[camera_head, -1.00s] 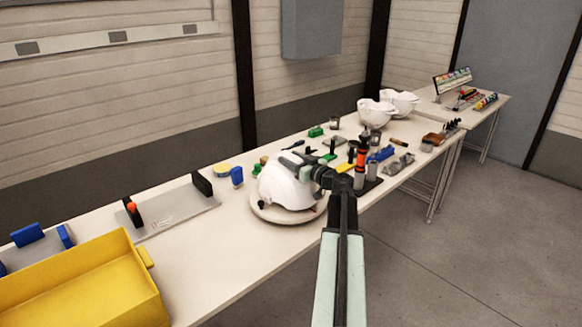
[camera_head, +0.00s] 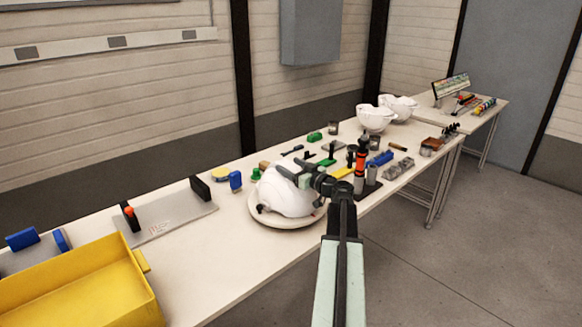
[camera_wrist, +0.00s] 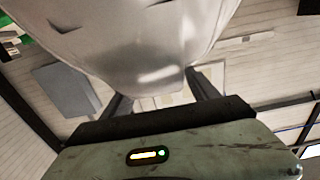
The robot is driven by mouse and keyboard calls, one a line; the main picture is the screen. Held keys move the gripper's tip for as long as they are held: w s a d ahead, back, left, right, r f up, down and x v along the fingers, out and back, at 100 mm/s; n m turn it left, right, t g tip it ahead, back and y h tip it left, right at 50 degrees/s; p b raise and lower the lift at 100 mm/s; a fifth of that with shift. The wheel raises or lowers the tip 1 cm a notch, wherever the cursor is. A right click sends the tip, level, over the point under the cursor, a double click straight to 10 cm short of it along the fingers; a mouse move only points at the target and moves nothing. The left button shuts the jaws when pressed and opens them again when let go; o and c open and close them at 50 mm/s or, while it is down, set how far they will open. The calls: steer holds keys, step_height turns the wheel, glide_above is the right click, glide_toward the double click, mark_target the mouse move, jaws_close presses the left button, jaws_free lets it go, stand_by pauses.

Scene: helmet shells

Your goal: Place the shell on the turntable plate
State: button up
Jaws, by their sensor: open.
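The white shell (camera_head: 287,196) is a glossy dome lying on the round, pale turntable plate (camera_head: 288,224) near the front edge of the long bench. It looks tilted, and how its underside meets the plate is hidden. My gripper (camera_head: 290,174) reaches over the shell's upper side from the right. In the wrist view the shell (camera_wrist: 140,45) fills the upper middle. The two dark fingertips of my gripper (camera_wrist: 160,92) stand apart, close against the shell's lower edge. The gripper is open; whether a finger touches the shell is unclear.
A yellow bin (camera_head: 80,285) and a grey board with black blocks (camera_head: 165,222) lie to the left. An upright black-and-orange tool (camera_head: 361,160) and several small tools crowd the right. White shells (camera_head: 376,117) stand farther back. The bench strip between bin and plate is clear.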

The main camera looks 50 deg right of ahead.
steer(key=s, duration=1.1)
steer(key=shift+s+a, duration=0.3)
steer(key=shift+a, duration=0.1)
steer(key=shift+r, duration=0.1)
